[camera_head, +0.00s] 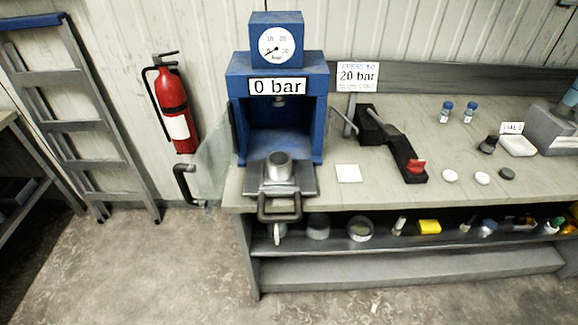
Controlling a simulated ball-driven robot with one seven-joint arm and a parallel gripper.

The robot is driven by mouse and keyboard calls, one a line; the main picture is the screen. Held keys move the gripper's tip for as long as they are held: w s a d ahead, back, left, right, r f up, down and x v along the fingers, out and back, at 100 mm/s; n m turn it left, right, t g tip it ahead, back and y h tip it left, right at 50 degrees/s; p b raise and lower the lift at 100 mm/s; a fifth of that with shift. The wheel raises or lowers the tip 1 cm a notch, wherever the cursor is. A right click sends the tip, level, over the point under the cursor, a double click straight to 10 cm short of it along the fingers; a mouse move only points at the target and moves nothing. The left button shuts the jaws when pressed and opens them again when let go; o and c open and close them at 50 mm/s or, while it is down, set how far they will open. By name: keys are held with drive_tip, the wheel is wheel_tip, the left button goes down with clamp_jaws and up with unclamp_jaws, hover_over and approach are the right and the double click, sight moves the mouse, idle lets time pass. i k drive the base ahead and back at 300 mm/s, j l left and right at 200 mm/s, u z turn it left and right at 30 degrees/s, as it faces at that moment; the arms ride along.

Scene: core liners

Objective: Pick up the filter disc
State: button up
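No thing is labelled as the filter disc. Two small white round pieces, one on the left (450,175) and one on the right (482,178), lie on the front right of the bench top. A dark round piece (507,173) lies just right of them. A flat white square (348,173) lies farther left, beside the press. I cannot tell which of these is the filter disc. My gripper is not in view.
A blue press (240,115) reading 0 bar has an open clear door with a black handle (184,183). A metal cylinder (279,166) stands on its pull-out tray. A black lever tool (402,155) lies mid-bench. A lower shelf (345,249) holds small items. The floor in front is mostly clear.

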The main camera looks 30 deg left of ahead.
sight(482, 178)
drive_tip(key=i+j, duration=0.1)
drive_tip(key=i, duration=0.65)
drive_tip(key=i+z, duration=0.15)
drive_tip(key=i, duration=0.55)
